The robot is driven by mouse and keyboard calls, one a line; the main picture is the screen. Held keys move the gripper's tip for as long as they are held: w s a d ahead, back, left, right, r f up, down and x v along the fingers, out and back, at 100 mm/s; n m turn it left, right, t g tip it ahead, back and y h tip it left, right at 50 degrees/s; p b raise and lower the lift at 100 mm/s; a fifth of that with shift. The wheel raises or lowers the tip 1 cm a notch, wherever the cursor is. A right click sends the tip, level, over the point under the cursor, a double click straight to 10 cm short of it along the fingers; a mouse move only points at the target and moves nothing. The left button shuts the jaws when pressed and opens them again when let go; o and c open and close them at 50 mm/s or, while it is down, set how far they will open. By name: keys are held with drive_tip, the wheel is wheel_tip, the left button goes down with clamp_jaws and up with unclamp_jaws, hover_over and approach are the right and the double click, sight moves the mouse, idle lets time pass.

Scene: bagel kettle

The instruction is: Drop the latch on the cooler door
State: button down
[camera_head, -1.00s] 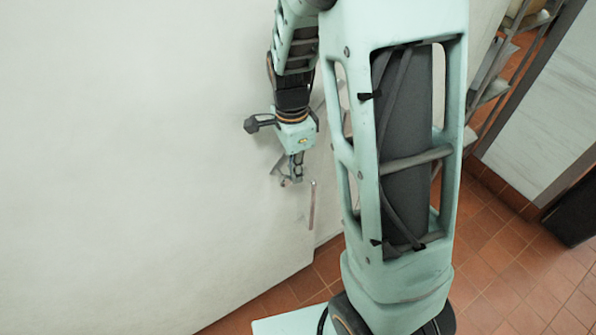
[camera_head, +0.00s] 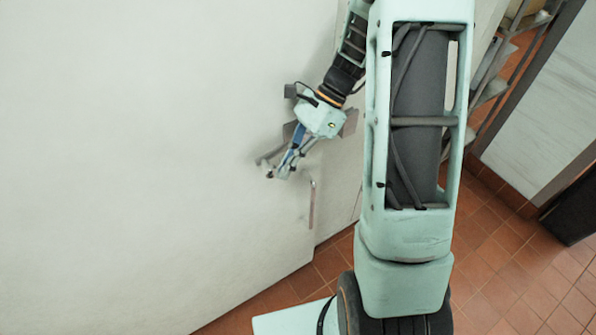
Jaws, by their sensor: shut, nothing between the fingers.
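The cooler door (camera_head: 130,180) is the large white panel filling the left side of the head view. Its right edge runs down near a thin upright metal handle (camera_head: 312,205). A grey bar (camera_head: 265,158), which looks like part of the latch, shows just left of my gripper. A grey plate (camera_head: 349,122) shows to the right of my wrist; I cannot tell whether it belongs to the latch. My gripper (camera_head: 276,175) is shut and empty, pointing down and left in front of the door, above and left of the handle. It hides the middle of the latch area; contact cannot be told.
My own pale green arm column fills the centre right. A metal shelf rack (camera_head: 497,75) stands at the upper right, beside a pale marble-like panel (camera_head: 540,120). The red tile floor (camera_head: 490,270) is open at the lower right.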

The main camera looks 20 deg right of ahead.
drive_tip(key=shift+a+r, duration=0.1)
drive_tip(key=shift+r, duration=0.35)
idle(0.4)
drive_tip(key=d+f+b+v, duration=0.1)
drive_tip(key=d+v, duration=0.1)
drive_tip(key=v, duration=0.9)
drive_tip(key=shift+f, duration=0.2)
drive_tip(key=shift+w+d, duration=0.1)
drive_tip(key=shift+d, duration=0.05)
